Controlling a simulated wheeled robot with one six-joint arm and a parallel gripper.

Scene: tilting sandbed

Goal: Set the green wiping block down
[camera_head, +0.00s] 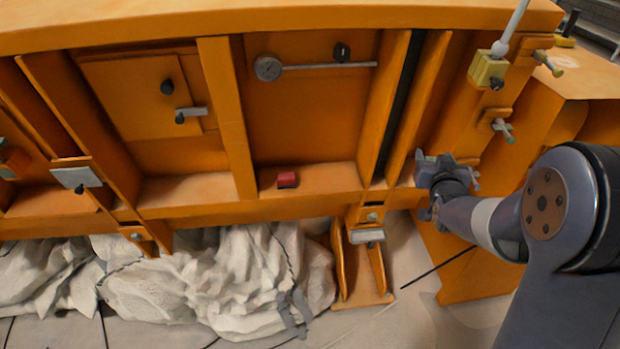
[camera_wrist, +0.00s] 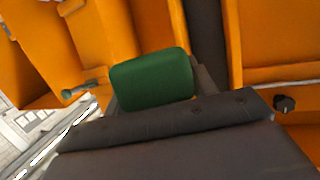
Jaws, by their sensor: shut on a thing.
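The green wiping block (camera_wrist: 152,80) shows large in the wrist view, just beyond the dark body of my gripper. My gripper (camera_head: 428,168) is shut on it. In the head view my gripper is at the right, in front of the orange frame near its lower ledge. I cannot make out the green block there, as the gripper hides it. In the wrist view grey finger parts show at the block's sides, and the block's lower edge is hidden by the gripper body.
The orange frame (camera_head: 226,110) has upright ribs and a lower ledge. A small red block (camera_head: 287,180) sits on the ledge in the middle bay. A dial gauge with a rod (camera_head: 268,68) is above it. Clamp handles (camera_head: 502,128) stick out at right.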

